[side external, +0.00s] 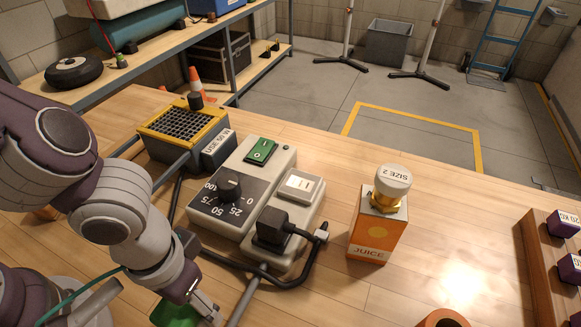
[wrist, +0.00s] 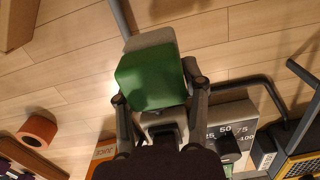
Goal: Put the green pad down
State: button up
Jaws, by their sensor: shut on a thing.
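The green pad (wrist: 150,80) is a flat, rounded block between the two fingers of my gripper (wrist: 158,94) in the wrist view. My gripper is shut on it. In the side view, the pad (side external: 175,314) shows at the bottom edge, partly hidden by my gripper (side external: 203,308) and cut off by the frame. In the wrist view the pad overlaps a grey block with a cable. I cannot tell the exact height of the pad above the wooden table (side external: 330,295).
A grey dial box (side external: 215,205) with a green switch, a socket strip (side external: 305,212) with a black plug, and cables lie near my gripper. An orange juice box (side external: 378,230) stands to the right. A yellow-framed tray (side external: 180,122) is behind.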

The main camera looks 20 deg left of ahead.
send_over(302, 306)
jog(key=shift+s+a+f, duration=0.15)
jog(key=shift+a+f, duration=0.1)
jog(key=shift+f, duration=0.35)
jog(key=shift+d+f, duration=0.2)
jog(key=shift+f, duration=1.55)
jog(key=shift+f, duration=0.1)
jog(key=o, duration=1.2)
jog(key=shift+c, duration=0.2)
